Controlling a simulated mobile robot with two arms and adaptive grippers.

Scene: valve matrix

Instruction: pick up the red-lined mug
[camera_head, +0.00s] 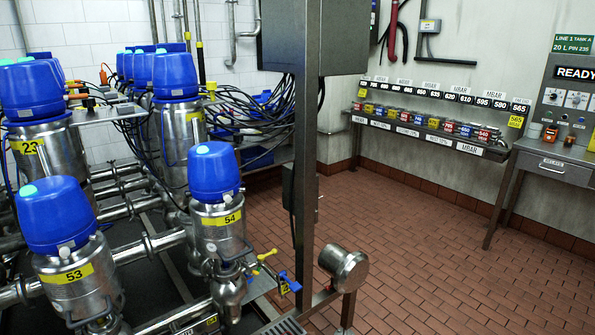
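I cannot make out a red-lined mug in the head view. A small orange object (551,132) and a darker orange-topped object (570,140) stand on the grey desk (553,148) at the right edge. They are too small to tell what they are. Neither of my grippers is in view.
Steel valves with blue caps (213,172) and pipes fill the left. A dark steel post (305,170) and a short metal cylinder (345,268) stand at centre. A wall shelf (430,133) holds several coloured boxes. The tiled floor (430,250) at right is clear.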

